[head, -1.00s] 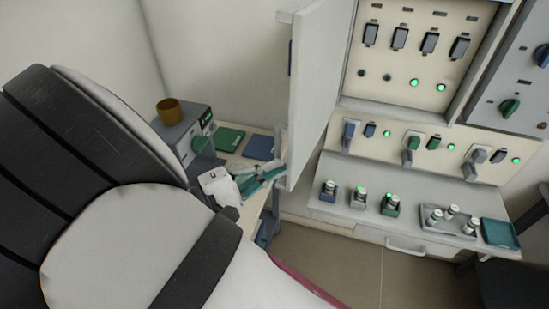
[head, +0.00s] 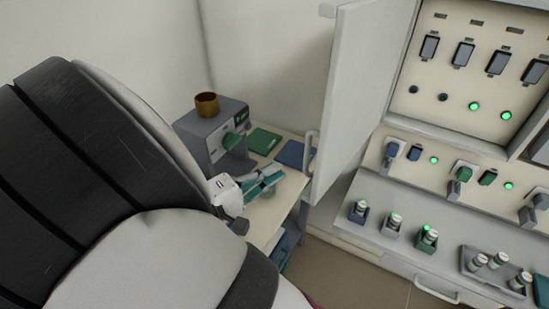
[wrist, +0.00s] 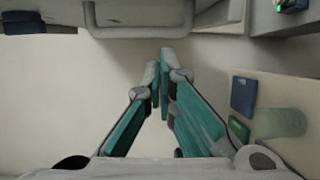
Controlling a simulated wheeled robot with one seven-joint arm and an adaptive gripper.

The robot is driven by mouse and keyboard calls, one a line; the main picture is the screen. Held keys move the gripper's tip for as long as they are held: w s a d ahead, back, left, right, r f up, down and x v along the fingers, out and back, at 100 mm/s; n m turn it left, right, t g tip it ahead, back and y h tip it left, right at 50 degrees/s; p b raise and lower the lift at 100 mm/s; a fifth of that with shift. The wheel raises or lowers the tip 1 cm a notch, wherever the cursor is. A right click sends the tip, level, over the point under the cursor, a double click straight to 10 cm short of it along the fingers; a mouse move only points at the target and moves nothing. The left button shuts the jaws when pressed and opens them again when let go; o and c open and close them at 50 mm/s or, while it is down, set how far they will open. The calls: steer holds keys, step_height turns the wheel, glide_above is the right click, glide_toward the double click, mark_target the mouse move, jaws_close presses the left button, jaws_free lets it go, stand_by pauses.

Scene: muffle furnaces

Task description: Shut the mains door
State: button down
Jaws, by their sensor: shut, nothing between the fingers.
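The mains door (head: 368,95) is a tall pale panel, standing open and jutting toward me at the left side of the cabinet's switch panel (head: 475,65). Its handle (head: 311,150) shows at its free left edge. My gripper (head: 282,172) has teal fingers and is shut and empty. In the head view it is left of the door's lower edge, near the handle; a gap shows between them. In the wrist view my gripper (wrist: 161,62) has its fingertips together. A pale bar crosses the top there; I cannot tell whether it is part of the door.
A side table with a grey device (head: 215,135), a brass cup (head: 207,104), a green pad (head: 264,140) and a blue pad (head: 292,154) lies behind my gripper. Vials in holders (head: 393,224) and a vial tray (head: 497,270) stand on the ledge below the cabinet.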

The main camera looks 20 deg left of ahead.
mark_target(308, 164)
steer(key=d, duration=0.2)
steer(key=w+d, duration=0.1)
steer(key=d, duration=0.1)
steer(key=shift+w+r+p, duration=0.1)
steer(key=shift+p, duration=0.25)
steer(key=shift+d, duration=0.45)
steer(key=shift+d, duration=0.1)
